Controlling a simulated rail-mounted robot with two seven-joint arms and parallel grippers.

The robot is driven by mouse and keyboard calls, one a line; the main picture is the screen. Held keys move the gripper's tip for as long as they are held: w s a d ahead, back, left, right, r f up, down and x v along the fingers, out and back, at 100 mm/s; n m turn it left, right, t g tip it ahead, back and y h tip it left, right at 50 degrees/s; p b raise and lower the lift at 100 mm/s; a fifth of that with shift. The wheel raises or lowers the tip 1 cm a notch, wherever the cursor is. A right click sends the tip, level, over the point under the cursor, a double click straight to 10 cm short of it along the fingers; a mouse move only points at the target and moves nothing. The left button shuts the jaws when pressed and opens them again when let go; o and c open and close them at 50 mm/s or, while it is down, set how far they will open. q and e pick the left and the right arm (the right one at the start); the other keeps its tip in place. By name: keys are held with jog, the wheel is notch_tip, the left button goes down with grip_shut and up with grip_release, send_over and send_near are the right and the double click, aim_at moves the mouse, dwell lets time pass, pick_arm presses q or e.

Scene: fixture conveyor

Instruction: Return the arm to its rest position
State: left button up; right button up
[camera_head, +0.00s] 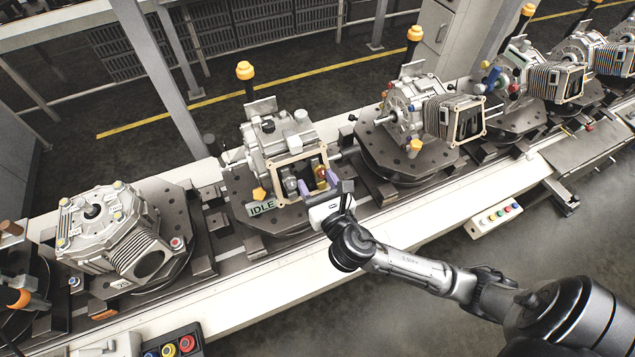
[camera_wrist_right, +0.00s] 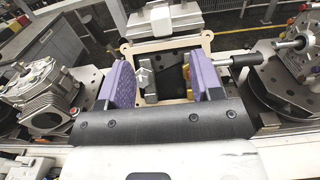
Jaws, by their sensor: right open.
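My right arm (camera_head: 420,265) reaches in from the lower right of the head view. Its gripper (camera_head: 318,184) is open, with its two purple-padded fingers apart in front of the square, tan-rimmed opening of a grey housing (camera_head: 283,133). In the right wrist view the gripper (camera_wrist_right: 163,82) has a gap between the purple pads, and the housing's tan rim (camera_wrist_right: 128,47) shows behind them. Small metal and yellow parts show inside the opening; I cannot tell whether the fingertips touch anything. My left gripper is not in view.
Housings on fixtures stand at left (camera_head: 105,228) and right (camera_head: 410,108). Orange-topped posts (camera_head: 245,72) rise behind. A button box (camera_head: 493,217) lies along the front edge. Floor in front is clear.

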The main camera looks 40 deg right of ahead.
dwell(0.6)
jog(key=s+a+f+m+g+y+p, duration=0.2)
jog(key=s+m+g, duration=0.2)
jog(key=s+m, duration=0.3)
jog(key=s+a+f+m+g+y+p, duration=0.1)
jog(key=s+m+g, duration=0.4)
jog(key=m, duration=0.8)
jog(key=s+a+f+m+g+y+p, duration=0.2)
jog(key=s+f+m+g+p, duration=0.2)
jog(key=s+m, duration=0.6)
jog(key=shift+s+a+f+g+y+p, duration=0.3)
jog(key=shift+s+f+y+p, duration=0.1)
jog(key=shift+s+f+p, duration=0.3)
